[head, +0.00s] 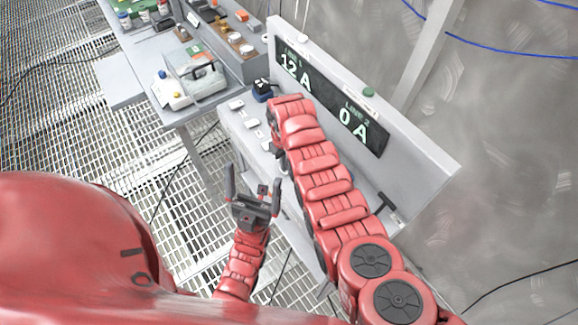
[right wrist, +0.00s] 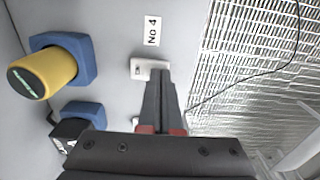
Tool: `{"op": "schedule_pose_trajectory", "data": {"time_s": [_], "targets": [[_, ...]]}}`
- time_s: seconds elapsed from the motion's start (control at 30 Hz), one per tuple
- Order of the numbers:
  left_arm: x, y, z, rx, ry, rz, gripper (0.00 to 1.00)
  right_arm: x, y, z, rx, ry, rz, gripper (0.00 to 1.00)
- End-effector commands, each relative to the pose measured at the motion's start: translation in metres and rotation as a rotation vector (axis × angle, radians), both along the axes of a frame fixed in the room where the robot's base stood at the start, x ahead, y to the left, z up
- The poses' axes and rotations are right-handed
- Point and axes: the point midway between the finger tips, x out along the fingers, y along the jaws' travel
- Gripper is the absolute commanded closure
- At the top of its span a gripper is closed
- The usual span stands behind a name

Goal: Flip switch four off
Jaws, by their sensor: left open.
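A small white switch (right wrist: 136,69) with a "No 4" label (right wrist: 152,31) above it sits on the grey panel in the right wrist view. My right gripper (right wrist: 156,76) has its dark fingers together, with their tips at the switch's lower right edge. They cover part of it, and I cannot tell whether they touch or which way the switch is set. In the head view my right arm hides this gripper. Several white switches (head: 251,123) line the console there, but their labels are unreadable. My left gripper (head: 252,187) is open and empty, in front of the console.
The display (head: 335,102) reads 12 A for line 1 and 0 A for line 2. A yellow knob (right wrist: 43,75) on a blue base stands left of the switch. Grated floor lies at left.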

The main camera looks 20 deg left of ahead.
Motion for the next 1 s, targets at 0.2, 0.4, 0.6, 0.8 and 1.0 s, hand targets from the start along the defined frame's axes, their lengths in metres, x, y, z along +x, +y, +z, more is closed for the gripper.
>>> {"op": "schedule_pose_trajectory", "data": {"time_s": [0.2,0.4,0.6,0.8,1.0], "targets": [[0.000,0.000,-0.003,0.000,0.000,0.000,0.00,0.000,0.000,-0.004,0.000,0.000,-0.001,1.00],[0.000,0.000,0.000,0.000,0.000,0.000,0.00,0.000,-0.001,0.000,-0.001,0.001,-0.001,1.00],[0.000,0.000,0.011,0.000,0.000,0.000,0.00,0.001,0.000,0.017,0.001,-0.003,-0.001,1.00],[0.000,0.000,0.020,0.000,0.000,0.000,0.00,0.000,0.000,0.033,-0.001,0.001,0.000,1.00],[0.000,0.000,0.026,0.000,0.000,0.000,0.00,0.001,0.000,0.051,0.003,-0.003,0.000,1.00]]}}
